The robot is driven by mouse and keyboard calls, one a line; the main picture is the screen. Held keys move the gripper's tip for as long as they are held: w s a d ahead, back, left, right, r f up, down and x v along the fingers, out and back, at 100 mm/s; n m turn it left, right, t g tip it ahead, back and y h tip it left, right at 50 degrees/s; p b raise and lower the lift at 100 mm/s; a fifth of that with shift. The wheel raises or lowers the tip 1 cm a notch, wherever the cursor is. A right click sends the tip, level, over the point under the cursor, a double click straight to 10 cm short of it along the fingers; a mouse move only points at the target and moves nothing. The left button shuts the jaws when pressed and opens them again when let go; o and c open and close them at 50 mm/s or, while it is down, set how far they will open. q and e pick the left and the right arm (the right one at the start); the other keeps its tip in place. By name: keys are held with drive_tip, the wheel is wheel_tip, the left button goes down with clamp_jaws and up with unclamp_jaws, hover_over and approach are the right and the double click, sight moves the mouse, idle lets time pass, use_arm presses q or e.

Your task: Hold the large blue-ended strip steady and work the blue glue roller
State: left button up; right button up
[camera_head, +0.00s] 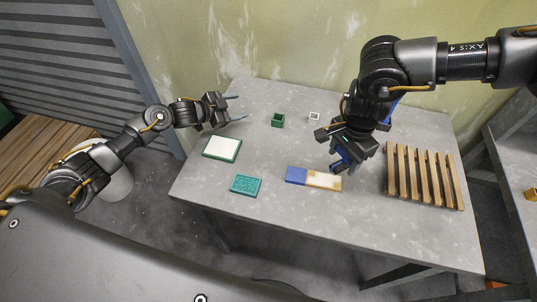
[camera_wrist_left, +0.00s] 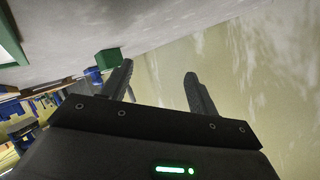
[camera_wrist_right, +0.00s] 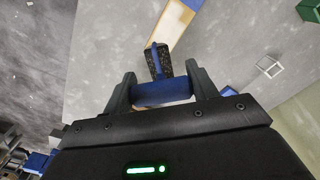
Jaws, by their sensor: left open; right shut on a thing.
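The large strip (camera_head: 323,181) lies flat on the table, with a blue left end (camera_head: 296,174) and a pale, tan-edged right part. My right gripper (camera_wrist_right: 163,88) is shut on the handle of the blue glue roller (camera_wrist_right: 164,95), just beyond the strip's right end. The roller's dark speckled head (camera_wrist_right: 158,66) points at the strip's pale end (camera_wrist_right: 168,32) in the right wrist view; I cannot tell if they touch. In the head view, the roller (camera_head: 345,162) is partly hidden by the gripper. My left gripper (camera_head: 240,108) is open and empty above the table's back left, away from the strip.
A slatted wooden rack (camera_head: 425,175) stands at the right. A green-rimmed white pad (camera_head: 222,148) and a teal block (camera_head: 246,185) lie at the left. A green open box (camera_head: 278,121) and a small white box (camera_head: 314,117) stand at the back.

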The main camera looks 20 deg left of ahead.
sight(291, 174)
use_arm(q)
drive_tip(key=s+d+m+g+h, duration=0.1)
drive_tip(key=s+d+g, duration=0.1)
drive_tip(key=d, duration=0.2)
drive_tip(key=s+d+r+g+h, duration=0.1)
drive_tip(key=s+d+g, duration=0.1)
drive_tip(key=s+d, duration=0.1)
drive_tip(key=s+d+m+g, duration=0.1)
drive_tip(key=s+d+g, duration=0.1)
drive_tip(key=d, duration=0.4)
drive_tip(key=shift+s+r+m+h, duration=0.15)
drive_tip(key=shift+s+r+h, duration=0.05)
drive_tip(key=shift+s, duration=0.2)
drive_tip(key=shift+s+r+m+h, duration=0.15)
drive_tip(key=shift+s+h, duration=0.05)
drive_tip(key=shift+s, duration=0.15)
drive_tip(key=s+d+g, duration=0.1)
drive_tip(key=s, duration=0.2)
drive_tip(key=s+d+m+g, duration=0.1)
drive_tip(key=s+g, duration=0.1)
drive_tip(key=s+d+g+y, duration=0.1)
drive_tip(key=s, duration=0.2)
drive_tip(key=shift+s+d+m, duration=0.3)
drive_tip(key=shift+s+f+g, duration=0.1)
drive_tip(key=shift+s+g, duration=0.2)
drive_tip(key=shift+s, duration=0.05)
drive_tip(key=shift+x, duration=3.95)
drive_tip(key=shift+w+a, duration=0.1)
drive_tip(key=c, duration=1.3)
drive_tip(key=shift+o, duration=0.2)
